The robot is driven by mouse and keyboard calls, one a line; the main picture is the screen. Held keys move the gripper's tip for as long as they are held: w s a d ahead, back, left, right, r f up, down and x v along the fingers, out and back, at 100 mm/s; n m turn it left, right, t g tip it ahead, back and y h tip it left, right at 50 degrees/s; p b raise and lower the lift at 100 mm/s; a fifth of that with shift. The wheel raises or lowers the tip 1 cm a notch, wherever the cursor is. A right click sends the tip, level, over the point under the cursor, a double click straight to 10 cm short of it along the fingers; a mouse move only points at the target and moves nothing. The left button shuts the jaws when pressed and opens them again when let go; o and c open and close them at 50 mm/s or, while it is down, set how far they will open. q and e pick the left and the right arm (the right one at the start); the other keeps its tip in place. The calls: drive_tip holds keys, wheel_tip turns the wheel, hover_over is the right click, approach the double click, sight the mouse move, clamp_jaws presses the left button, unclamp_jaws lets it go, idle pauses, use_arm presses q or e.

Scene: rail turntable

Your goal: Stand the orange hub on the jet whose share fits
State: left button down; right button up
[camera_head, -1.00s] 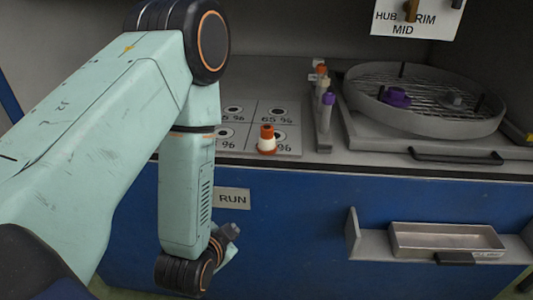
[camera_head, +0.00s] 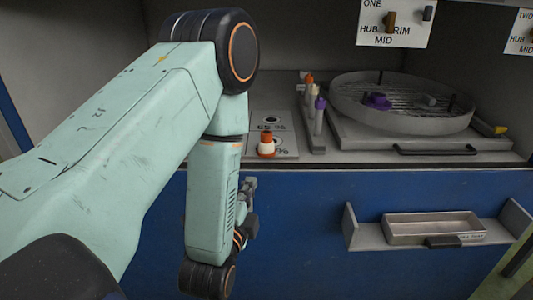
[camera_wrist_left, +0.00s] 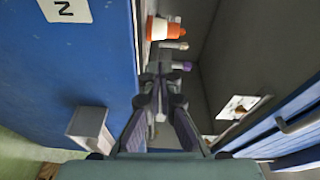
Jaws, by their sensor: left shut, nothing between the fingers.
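An orange and white piece (camera_head: 266,150), apparently the orange hub, stands upright on the light jet plate (camera_head: 290,152). It is beside or over the lower right jet; I cannot tell which. A dark-holed jet (camera_head: 271,119) marked 65 % lies behind it. My forearm hides the left jets. My left gripper (camera_head: 249,184) is low in front of the blue cabinet face, below the counter edge, apart from the hub. In the left wrist view its fingers (camera_wrist_left: 160,72) are shut and empty, with the orange and white piece (camera_wrist_left: 168,29) beyond them. My right gripper is out of view.
A narrow rack (camera_head: 318,143) holds orange-, cream- and purple-topped pegs. Right of it is a round meshed turntable (camera_head: 400,119) with a purple piece (camera_head: 378,101). A metal tray (camera_head: 432,229) sits on a shelf below. Signs (camera_head: 397,22) hang above.

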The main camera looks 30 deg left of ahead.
use_arm(q)
drive_tip(key=m+b, duration=0.1)
drive_tip(key=b, duration=0.1)
approach(269, 138)
drive_tip(key=w, duration=0.1)
drive_tip(key=w+a+f, duration=0.1)
drive_tip(key=w, duration=0.1)
drive_tip(key=w+a+f, duration=0.1)
drive_tip(key=shift+w+a+f, duration=0.2)
drive_tip(key=shift+w, duration=0.05)
drive_tip(key=shift+b+x, duration=0.3)
drive_tip(key=shift+x, duration=0.5)
drive_tip(key=shift+s, duration=0.1)
drive_tip(key=p+x, duration=0.1)
drive_tip(key=x, duration=0.6)
drive_tip(key=shift+w+a, duration=0.15)
drive_tip(key=shift+w, duration=0.1)
